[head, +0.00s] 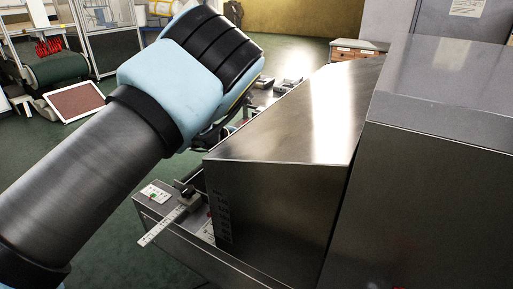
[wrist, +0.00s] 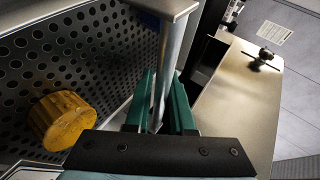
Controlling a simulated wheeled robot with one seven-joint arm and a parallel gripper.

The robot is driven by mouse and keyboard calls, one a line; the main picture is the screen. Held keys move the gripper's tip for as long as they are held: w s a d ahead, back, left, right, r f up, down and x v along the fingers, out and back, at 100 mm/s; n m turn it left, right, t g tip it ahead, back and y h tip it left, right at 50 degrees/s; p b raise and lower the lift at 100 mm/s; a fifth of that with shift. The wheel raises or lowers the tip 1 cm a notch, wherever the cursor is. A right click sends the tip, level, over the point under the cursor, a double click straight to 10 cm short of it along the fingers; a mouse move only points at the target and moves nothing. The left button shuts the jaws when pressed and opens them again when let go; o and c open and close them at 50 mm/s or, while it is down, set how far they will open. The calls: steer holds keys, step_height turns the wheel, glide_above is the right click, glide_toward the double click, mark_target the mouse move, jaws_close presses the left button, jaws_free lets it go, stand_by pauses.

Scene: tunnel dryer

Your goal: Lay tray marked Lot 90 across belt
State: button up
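In the wrist view the two green fingers of my gripper (wrist: 162,105) stand apart. A grey metal post (wrist: 172,60) rises between or just beyond them to a flat metal plate (wrist: 165,5) at the top. I cannot tell whether the fingers press on the post. A perforated dark metal sheet (wrist: 95,45) fills the left of that view. In the head view my arm hides the gripper. The metal dryer hood (head: 290,120) stands right of the arm. No tray with a readable Lot 90 mark shows, and I cannot make out the belt for certain.
A yellow-brown round block (wrist: 62,120) lies against the perforated sheet. A flat metal surface (wrist: 235,105) is at right. In the head view a ruler scale (head: 165,222) juts out below the hood. A framed brown panel (head: 74,102) is on the green floor at far left.

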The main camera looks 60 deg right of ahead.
steer(key=shift+o, duration=1.4)
steer(key=b+v, duration=0.1)
steer(key=v, duration=1.1)
steer(key=shift+b, duration=0.4)
steer(key=shift+w+r, duration=0.1)
